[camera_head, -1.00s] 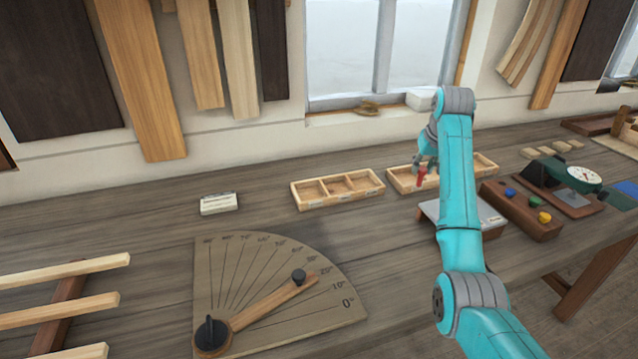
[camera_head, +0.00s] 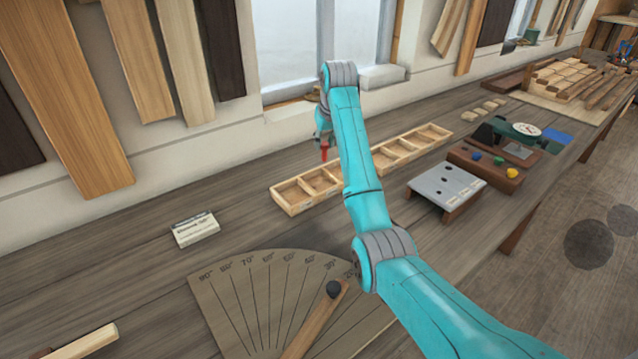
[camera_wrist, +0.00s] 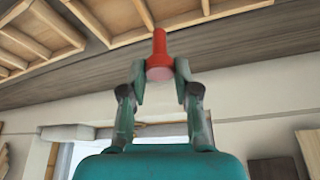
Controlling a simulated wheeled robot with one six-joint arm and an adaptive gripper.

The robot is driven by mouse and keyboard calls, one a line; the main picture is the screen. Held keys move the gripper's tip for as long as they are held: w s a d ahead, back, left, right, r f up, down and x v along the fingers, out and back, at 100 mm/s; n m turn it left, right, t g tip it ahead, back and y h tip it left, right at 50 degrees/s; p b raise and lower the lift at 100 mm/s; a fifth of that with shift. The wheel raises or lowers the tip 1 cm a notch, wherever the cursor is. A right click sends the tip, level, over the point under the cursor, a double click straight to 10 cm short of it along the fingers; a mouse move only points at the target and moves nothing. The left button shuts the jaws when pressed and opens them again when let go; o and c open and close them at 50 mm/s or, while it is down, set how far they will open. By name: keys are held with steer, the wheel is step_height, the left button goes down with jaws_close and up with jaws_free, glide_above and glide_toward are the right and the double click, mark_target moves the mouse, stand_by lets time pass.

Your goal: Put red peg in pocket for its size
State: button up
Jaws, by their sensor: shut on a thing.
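The red peg (camera_head: 324,152) is held in my gripper (camera_head: 323,138), whose fingers are partly hidden by my arm. The wrist view shows the red peg (camera_wrist: 159,45) pinched between both fingertips of my gripper (camera_wrist: 160,74), with its wider end towards the camera. A wooden pocket tray (camera_head: 292,210) lies on the bench. In the head view the peg appears by its back edge, apparently above it. A second pocket tray (camera_head: 440,141) lies to the right, partly behind my arm. In the wrist view, tray pockets show at upper left and upper right.
A grey plate with holes (camera_head: 447,183) and a brown block with coloured pegs (camera_head: 487,164) stand right of my arm. A protractor board (camera_head: 262,300) and a white label block (camera_head: 195,230) are nearer.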

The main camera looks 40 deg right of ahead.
mark_target(326, 149)
steer(key=shift+d+f, duration=0.1)
steer(key=shift+f, duration=1.95)
steer(key=o, duration=0.9)
steer(key=shift+c, duration=0.2)
steer(key=shift+v, duration=3.8)
steer(key=shift+d, duration=0.1)
